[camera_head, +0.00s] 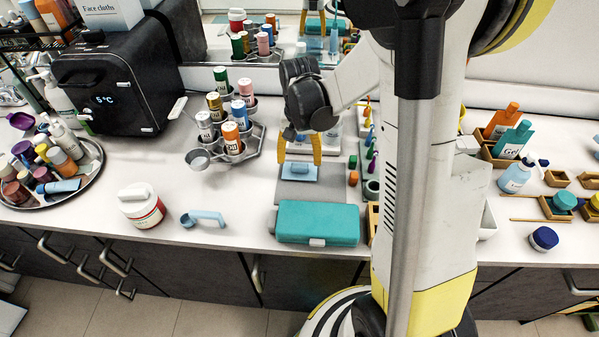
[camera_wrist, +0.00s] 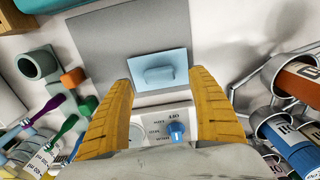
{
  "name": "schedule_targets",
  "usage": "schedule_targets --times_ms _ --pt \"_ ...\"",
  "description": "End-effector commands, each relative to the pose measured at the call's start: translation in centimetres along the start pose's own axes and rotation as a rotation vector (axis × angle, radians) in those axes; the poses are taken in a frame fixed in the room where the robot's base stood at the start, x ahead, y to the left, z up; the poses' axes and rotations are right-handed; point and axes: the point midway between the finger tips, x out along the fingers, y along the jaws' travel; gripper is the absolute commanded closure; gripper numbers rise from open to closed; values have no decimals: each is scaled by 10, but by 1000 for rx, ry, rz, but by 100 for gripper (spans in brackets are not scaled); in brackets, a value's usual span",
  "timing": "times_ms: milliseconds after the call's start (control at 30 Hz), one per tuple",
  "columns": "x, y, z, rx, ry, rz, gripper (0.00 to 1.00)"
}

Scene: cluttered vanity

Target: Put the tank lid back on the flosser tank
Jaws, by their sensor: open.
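The tank lid, a light-blue rectangular plate with a raised grip, lies flat on a grey mat. It shows in the head view (camera_head: 299,171) and in the wrist view (camera_wrist: 158,70). My gripper (camera_head: 299,161) is open and points down at the lid, with one yellow finger toward each side. In the wrist view my gripper (camera_wrist: 160,80) has its fingertips apart around the lid's near part; contact cannot be told. A white unit with a blue knob (camera_wrist: 176,131), likely the flosser, shows between the fingers. Its tank is not clearly visible.
A teal case (camera_head: 318,222) stands just in front of the grey mat (camera_head: 326,190). A rack of bottles (camera_head: 229,138) is to the left, with a blue scoop (camera_head: 203,217) nearer.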

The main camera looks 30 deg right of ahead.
Motion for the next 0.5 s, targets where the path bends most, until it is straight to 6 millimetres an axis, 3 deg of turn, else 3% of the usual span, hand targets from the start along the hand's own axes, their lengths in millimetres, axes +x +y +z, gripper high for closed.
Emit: schedule_targets --times_ms 33,167,400,433,500 --pt "13 1 0 0 0 0 32" --pt "32 1 0 0 0 0 32" --pt "34 1 0 0 0 0 32" --pt "34 1 0 0 0 0 36" --pt "33 1 0 0 0 0 58"
